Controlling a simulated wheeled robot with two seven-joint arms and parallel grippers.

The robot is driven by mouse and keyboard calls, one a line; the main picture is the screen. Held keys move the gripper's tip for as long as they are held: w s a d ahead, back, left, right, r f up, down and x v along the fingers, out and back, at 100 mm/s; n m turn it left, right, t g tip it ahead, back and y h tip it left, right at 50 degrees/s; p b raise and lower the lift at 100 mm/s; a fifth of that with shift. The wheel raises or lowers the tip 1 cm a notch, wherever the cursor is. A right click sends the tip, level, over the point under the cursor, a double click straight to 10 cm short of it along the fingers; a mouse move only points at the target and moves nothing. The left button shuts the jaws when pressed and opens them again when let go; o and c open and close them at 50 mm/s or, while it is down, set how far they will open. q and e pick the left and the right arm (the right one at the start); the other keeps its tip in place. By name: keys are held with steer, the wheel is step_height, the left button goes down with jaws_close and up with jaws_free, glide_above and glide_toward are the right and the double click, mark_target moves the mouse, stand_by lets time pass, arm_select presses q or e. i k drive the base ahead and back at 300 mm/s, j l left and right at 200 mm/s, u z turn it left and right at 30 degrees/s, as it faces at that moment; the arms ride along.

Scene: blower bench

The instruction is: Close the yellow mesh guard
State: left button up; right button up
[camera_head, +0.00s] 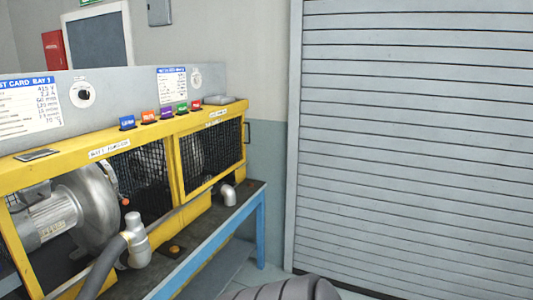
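A yellow-framed guard with black mesh (212,153) covers the right bay of the yellow bench enclosure on the left of the head view. The left bay shows a silver blower (88,205) with no mesh visible in front of its housing. Dark mesh (140,178) shows to the right of the blower, beside the yellow post between the bays. I cannot tell whether this mesh is a separate panel or the back of the bay. A small red knob (125,201) shows near the blower's right side. Neither gripper is in view.
A grey hose with a metal elbow (136,240) sticks out in front of the left bay. A second pipe elbow (229,194) stands at the right bay. The blue bench edge (225,233) runs along the front. A grey roller shutter (415,140) fills the right side.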

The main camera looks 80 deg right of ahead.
mark_target(183, 199)
steer(key=l+z, duration=0.1)
steer(key=z, duration=2.2)
